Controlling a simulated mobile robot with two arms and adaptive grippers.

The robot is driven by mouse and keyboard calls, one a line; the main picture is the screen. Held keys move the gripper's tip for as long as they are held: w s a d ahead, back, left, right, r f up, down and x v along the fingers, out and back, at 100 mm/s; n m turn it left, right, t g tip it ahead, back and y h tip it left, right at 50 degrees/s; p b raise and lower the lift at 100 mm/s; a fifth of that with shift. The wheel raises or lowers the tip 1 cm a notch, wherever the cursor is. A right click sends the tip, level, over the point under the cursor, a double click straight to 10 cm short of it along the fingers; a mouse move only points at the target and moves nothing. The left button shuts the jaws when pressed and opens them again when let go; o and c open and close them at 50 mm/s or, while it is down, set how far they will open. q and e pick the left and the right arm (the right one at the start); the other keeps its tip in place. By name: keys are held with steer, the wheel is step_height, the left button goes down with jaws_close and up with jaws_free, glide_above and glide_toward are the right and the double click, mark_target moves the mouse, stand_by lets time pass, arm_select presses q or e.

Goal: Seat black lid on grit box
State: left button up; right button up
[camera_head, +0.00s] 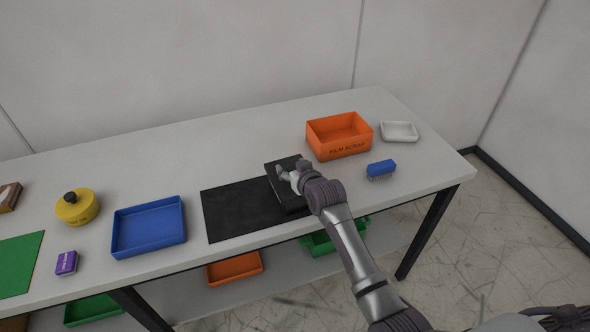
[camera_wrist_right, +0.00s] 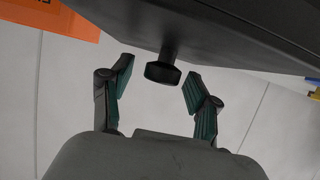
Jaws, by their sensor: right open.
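The black lid (camera_head: 291,203) is a flat dark slab at the right part of a black mat (camera_head: 235,211) in the head view. In the right wrist view its dark face (camera_wrist_right: 230,30) fills the top, and a black knob (camera_wrist_right: 163,73) sticks out from it. My right gripper (camera_head: 287,173) is over the lid. Its open fingers (camera_wrist_right: 158,80) stand on either side of the knob, with gaps visible on both sides. I cannot make out a separate grit box; whether one is under the lid is hidden. My left gripper is out of view.
Behind the lid stand an orange bin (camera_head: 339,151) marked FILM SCRAP and a white tray (camera_head: 399,132). A blue brush (camera_head: 381,169) lies to the right. Left are a blue tray (camera_head: 149,228), a yellow knobbed container (camera_head: 78,209) and a purple box (camera_head: 66,263).

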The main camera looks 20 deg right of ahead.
steer(key=v, duration=1.2)
steer(key=s+f+g, duration=0.3)
steer(key=s, duration=0.8)
steer(key=s+f+n+g+h, duration=0.1)
steer(key=s+f+g, duration=0.3)
steer(key=s, duration=0.6)
steer(key=s+f+g, duration=0.3)
steer(key=s, duration=0.8)
step_height(320, 180, down, 28)
steer(key=s+g+b, duration=0.1)
steer(key=s+d+f+g, duration=0.1)
steer(key=s+d+f, duration=0.1)
steer(key=s+f, duration=1.4)
steer(key=shift+s+d+f+b, duration=0.2)
steer(key=shift+s+d+b, duration=0.1)
